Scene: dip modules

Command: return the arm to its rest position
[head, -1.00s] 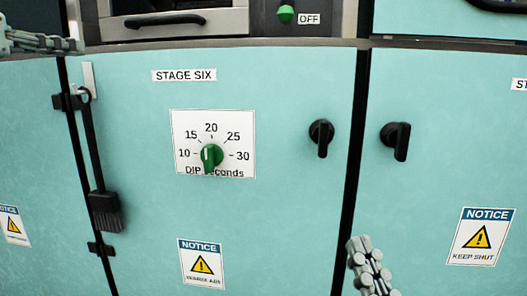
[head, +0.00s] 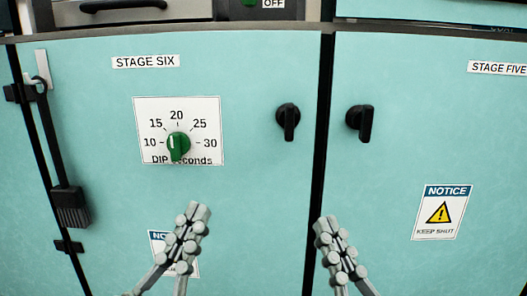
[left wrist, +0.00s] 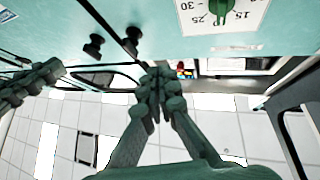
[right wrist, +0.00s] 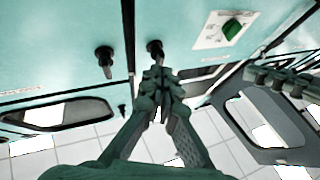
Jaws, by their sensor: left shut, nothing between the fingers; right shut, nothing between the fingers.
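My left gripper (head: 198,215) is shut and empty in the head view, in front of the lower part of the stage six door and partly over its lower notice. My right gripper (head: 328,228) is shut and empty, to the right of the dark gap between the two doors. Both fingertips point up and stand below the door handles. The left wrist view shows the left fingers (left wrist: 157,78) together, and the right wrist view shows the right fingers (right wrist: 160,75) together. Neither visibly holds anything.
The stage six door carries a green dial (head: 178,146) on a white scale plate (head: 210,115), its pointer towards the lower left. Black handles (head: 288,118) (head: 361,121) flank the gap. A black brush (head: 70,206) hangs at the left. A notice (head: 440,212) is on the right door.

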